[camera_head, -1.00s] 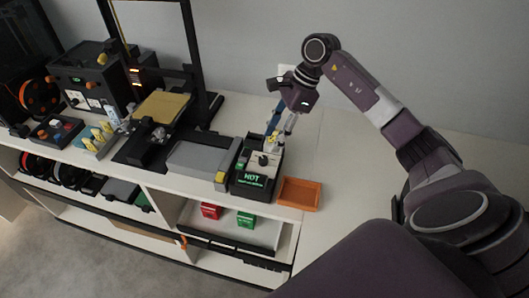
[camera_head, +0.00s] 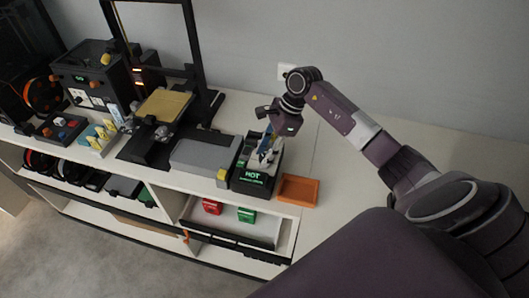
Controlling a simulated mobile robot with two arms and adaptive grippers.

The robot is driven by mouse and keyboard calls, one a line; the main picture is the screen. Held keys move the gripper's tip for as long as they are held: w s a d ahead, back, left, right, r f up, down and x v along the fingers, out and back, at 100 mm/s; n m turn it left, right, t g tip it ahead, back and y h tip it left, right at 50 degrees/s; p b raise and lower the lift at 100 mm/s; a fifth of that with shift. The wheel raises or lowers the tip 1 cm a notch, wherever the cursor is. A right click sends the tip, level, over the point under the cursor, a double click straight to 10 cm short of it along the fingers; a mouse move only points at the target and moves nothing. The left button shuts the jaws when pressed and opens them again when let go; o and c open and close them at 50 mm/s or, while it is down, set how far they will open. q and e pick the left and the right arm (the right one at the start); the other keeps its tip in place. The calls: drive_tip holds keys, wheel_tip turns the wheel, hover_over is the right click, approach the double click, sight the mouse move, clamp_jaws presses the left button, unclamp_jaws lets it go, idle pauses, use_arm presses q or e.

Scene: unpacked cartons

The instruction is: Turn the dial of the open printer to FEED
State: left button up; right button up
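The open printer (camera_head: 190,68) is a black upright frame with a gold bed (camera_head: 163,104), at the left of centre. To its right stands a black control box (camera_head: 236,186) with a pale sloped top and a green lit display reading HOT (camera_head: 252,176). My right gripper (camera_head: 266,156) points down onto the top of this box, its grey fingers low over the panel. The gripper hides the dial and its marks, so I cannot tell the dial's setting or whether the fingers touch it. The finger gap is too small to judge. My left gripper is not in view.
An enclosed black machine (camera_head: 92,75) stands further left. The white bench top right of the tray is clear.

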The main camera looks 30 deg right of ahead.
clamp_jaws()
drive_tip(key=m+b, duration=0.1)
drive_tip(key=m+t+b, duration=0.1)
drive_tip(key=m+b, duration=0.1)
drive_tip(key=shift+f+h, duration=0.2)
drive_tip(key=shift+h, duration=0.1)
drive_tip(key=m+t+h+b, duration=0.1)
drive_tip(key=m+b, duration=0.2)
drive_tip(key=m, duration=0.1)
drive_tip(key=shift+a+b, duration=0.1)
drive_tip(key=shift+b, duration=0.3)
drive_tip(key=m+h+b, duration=0.1)
drive_tip(key=m+b, duration=0.1)
drive_tip(key=m, duration=0.1)
drive_tip(key=m+t+h+b, duration=0.1)
drive_tip(key=m+b, duration=0.1)
drive_tip(key=m, duration=0.1)
drive_tip(key=shift+a+r, duration=0.1)
drive_tip(key=m+h+b, duration=0.2)
drive_tip(key=m, duration=0.2)
drive_tip(key=shift+r+m+b, duration=0.15)
drive_tip(key=shift+m+b, duration=0.15)
drive_tip(key=shift+m, duration=0.1)
